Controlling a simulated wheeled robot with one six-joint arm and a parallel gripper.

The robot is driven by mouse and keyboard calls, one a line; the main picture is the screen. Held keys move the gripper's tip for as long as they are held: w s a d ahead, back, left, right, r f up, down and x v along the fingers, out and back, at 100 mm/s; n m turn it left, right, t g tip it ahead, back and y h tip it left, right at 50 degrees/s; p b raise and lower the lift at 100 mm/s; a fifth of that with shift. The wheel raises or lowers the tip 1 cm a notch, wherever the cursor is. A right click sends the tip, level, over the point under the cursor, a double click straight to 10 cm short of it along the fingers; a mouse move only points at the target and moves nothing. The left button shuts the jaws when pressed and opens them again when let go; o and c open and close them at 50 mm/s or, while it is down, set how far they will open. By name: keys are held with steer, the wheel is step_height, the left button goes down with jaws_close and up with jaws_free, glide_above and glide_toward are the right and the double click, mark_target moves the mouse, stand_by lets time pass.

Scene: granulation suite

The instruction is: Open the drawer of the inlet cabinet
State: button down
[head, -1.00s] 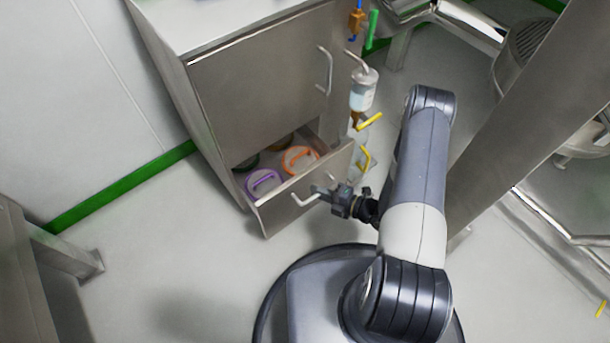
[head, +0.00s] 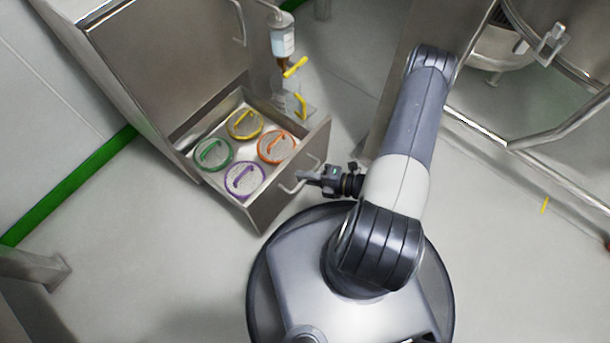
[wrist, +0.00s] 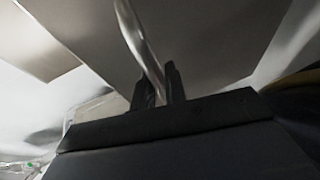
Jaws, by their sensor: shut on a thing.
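The inlet cabinet (head: 150,60) is a grey steel cabinet at the upper left of the head view. Its lower drawer (head: 290,185) is pulled well out. Inside lie round pieces with handles: green (head: 213,155), yellow (head: 245,124), orange (head: 278,147) and purple (head: 244,181). My gripper (head: 308,175) is at the drawer front, shut on the drawer's bar handle (head: 299,180). In the wrist view the handle (wrist: 140,40) passes between the two dark fingertips (wrist: 159,88).
A bottle on a stand with yellow valve levers (head: 294,68) is close to the drawer's right side. Steel pipework and vessels (head: 560,110) stand at the upper right. The floor (head: 150,260) left of my base is clear.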

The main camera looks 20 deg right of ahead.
stand_by(0.3)
steer(key=c, duration=1.5)
jaws_free()
steer(key=shift+o, duration=0.2)
steer(key=shift+d, duration=0.1)
steer(key=p+v, duration=0.2)
steer(key=v, duration=0.8)
steer(key=shift+s+d, duration=0.2)
steer(key=shift+d, duration=0.1)
steer(key=shift+b+x, duration=1)
steer(key=shift+x, duration=4.45)
steer(key=shift+s+a+r, duration=0.1)
